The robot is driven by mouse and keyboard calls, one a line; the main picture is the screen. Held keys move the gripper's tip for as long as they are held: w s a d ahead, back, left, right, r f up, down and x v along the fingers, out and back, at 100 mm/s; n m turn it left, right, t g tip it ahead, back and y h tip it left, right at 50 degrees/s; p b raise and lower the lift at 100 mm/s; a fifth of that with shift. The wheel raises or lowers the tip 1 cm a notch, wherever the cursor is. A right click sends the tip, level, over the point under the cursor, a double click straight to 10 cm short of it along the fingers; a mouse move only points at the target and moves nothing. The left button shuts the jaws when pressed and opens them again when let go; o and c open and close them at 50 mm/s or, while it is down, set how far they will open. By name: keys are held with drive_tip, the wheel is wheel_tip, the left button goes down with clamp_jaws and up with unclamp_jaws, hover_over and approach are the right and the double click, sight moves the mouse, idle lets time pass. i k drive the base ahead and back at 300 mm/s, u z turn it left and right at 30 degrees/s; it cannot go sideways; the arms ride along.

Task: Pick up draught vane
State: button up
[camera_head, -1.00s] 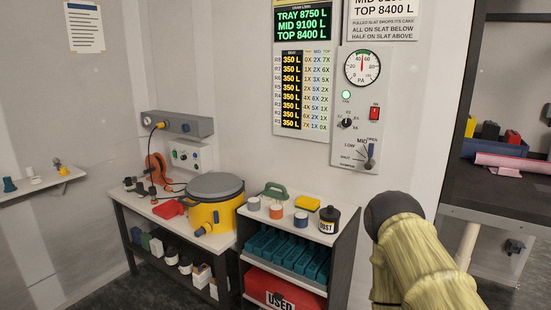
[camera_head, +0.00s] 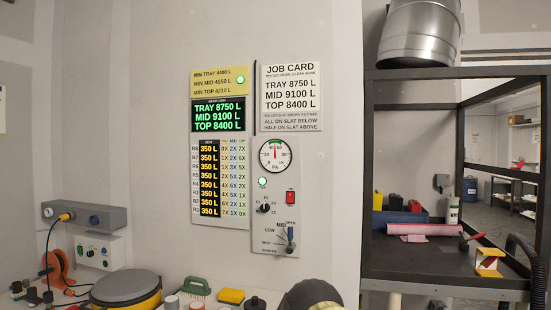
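I cannot tell for sure which thing is the draught vane. A small yellow block-like piece with a white and red face (camera_head: 488,262) stands near the front right of the dark bench (camera_head: 420,257). A thin red-handled item (camera_head: 471,239) lies just behind it. Only a dark rounded part of my own arm shows at the bottom edge, below the control panel. My gripper is not in view.
The bench also holds a pink roll (camera_head: 412,229), a blue bin (camera_head: 392,217) and a pale bottle (camera_head: 453,210), with clear surface in front. A metal duct (camera_head: 420,32) sits above.

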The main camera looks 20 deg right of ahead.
sight(491, 260)
drive_tip(key=z, duration=1.8)
drive_tip(key=k, duration=1)
drive_tip(key=u, duration=0.4)
drive_tip(key=i, duration=2.9)
drive_tip(key=u, duration=0.1)
